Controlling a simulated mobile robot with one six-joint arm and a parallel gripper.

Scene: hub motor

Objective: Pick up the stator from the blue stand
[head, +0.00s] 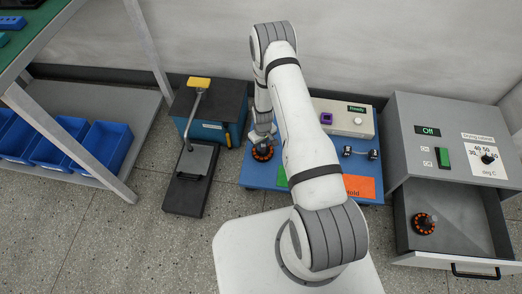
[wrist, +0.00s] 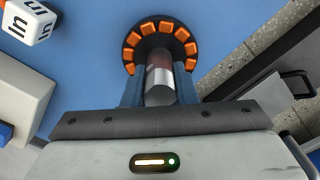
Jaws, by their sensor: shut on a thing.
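The stator (head: 262,153) is a dark disc with a ring of orange segments, at the left part of the blue stand (head: 250,176). In the wrist view the stator (wrist: 160,40) is at the top middle, with a silver shaft pointing toward me. My gripper (wrist: 159,84) is shut on this shaft, one blue finger on each side. In the head view my gripper (head: 262,139) is right above the stator, partly hidden by my arm. I cannot tell whether the stator touches the blue surface below.
A similar orange-ringed part (head: 424,223) lies in the open drawer of the grey drying cabinet (head: 405,150) at right. A white box (head: 342,118) reading "Ready" stands behind. An orange "Hold" card (head: 359,187) is at front. A lever press (head: 190,165) stands left.

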